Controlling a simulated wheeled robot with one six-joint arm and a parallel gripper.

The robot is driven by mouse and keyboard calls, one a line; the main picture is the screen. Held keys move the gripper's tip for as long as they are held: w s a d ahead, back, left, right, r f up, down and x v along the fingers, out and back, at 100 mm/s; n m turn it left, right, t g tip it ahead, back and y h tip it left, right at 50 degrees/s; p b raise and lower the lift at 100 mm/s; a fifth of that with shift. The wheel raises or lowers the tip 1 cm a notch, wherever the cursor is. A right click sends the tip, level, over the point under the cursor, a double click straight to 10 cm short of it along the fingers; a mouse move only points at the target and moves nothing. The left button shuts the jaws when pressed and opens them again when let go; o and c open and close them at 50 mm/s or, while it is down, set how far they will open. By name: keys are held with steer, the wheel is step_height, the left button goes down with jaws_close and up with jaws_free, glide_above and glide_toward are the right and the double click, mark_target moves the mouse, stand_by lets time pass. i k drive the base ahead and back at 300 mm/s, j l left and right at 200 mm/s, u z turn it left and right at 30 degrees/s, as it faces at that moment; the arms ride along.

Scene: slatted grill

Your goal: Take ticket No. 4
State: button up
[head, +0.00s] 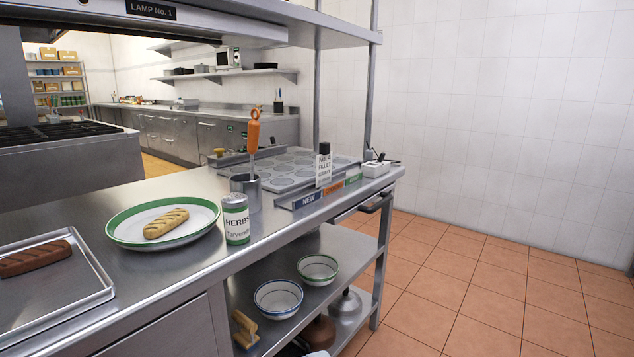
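A white ticket (323,171) with a black top stands upright at a low metal rail (284,203) near the right end of the steel counter. Its small print appears to read "No. 4 Fillet". The rail's front carries a blue label (307,200) reading "NEW", then an orange one (335,188) and a green one (354,178). The ticket is at the blue and orange labels; I cannot tell exactly how it is held. My gripper is not in view.
Left of the rail are a metal cup (245,188) with an orange-handled tool (254,131), a herbs tin (236,222) and a green-rimmed plate (122,226) bearing a grilled fillet (166,223). A shelf post (369,92) rises behind. Open tiled floor (470,285) lies right.

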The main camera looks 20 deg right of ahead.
mark_target(324, 160)
steer(key=i+l, duration=1.35)
steer(key=i, duration=0.25)
